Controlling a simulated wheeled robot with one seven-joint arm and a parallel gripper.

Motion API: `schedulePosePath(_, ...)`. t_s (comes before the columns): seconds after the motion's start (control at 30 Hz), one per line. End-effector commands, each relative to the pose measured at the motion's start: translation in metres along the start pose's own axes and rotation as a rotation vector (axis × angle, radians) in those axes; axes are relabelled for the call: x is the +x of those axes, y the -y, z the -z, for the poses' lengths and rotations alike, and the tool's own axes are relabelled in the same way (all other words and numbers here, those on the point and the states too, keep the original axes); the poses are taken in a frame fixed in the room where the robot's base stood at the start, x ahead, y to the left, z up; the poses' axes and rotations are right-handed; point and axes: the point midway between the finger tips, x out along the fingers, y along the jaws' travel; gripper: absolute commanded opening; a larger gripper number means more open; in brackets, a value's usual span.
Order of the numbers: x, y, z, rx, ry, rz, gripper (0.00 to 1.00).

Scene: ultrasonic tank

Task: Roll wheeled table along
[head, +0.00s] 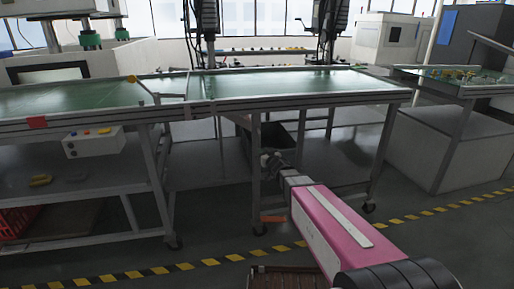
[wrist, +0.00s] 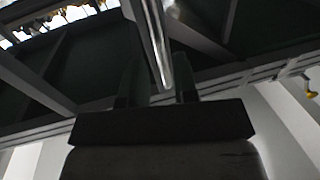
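A long table with a pale green top (head: 290,84) and a grey metal frame stands in the middle of the head view. Casters show under its legs, one at the front left (head: 258,228) and one at the front right (head: 368,207). My gripper (head: 268,159) is below the tabletop, close beside the front left leg (head: 256,165). In the wrist view, my gripper's two dark fingers (wrist: 158,75) stand apart, with a shiny metal bar (wrist: 155,35) running between them. Gaps seem to show beside the bar; contact is not clear.
A left-hand table (head: 60,108) with a control box (head: 94,142) and lower shelf adjoins the middle one. Another table (head: 470,85) stands at the right. A yellow-black floor stripe (head: 130,274) crosses the front. Grey floor at front right is clear.

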Motion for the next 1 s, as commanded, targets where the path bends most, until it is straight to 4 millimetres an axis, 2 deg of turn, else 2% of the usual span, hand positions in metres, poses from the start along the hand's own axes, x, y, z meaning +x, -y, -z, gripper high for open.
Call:
schedulePosePath(0.03, 0.013, -0.001, -0.001, 0.000, 0.000, 0.000, 0.27)
schedulePosePath(0.2, 0.044, -0.001, -0.001, 0.000, 0.000, 0.000, 0.27)
schedulePosePath(0.4, 0.071, -0.001, -0.001, 0.000, 0.000, -0.001, 0.27)
schedulePosePath(0.77, 0.075, -0.001, 0.000, 0.000, 0.001, -0.002, 0.27)
schedulePosePath(0.83, 0.075, -0.001, 0.000, 0.000, 0.001, -0.002, 0.05)
schedulePosePath(0.87, 0.075, -0.001, 0.000, 0.000, 0.001, -0.002, 0.00)
schedulePosePath(1.0, 0.075, -0.001, 0.000, 0.000, 0.001, -0.002, 0.00)
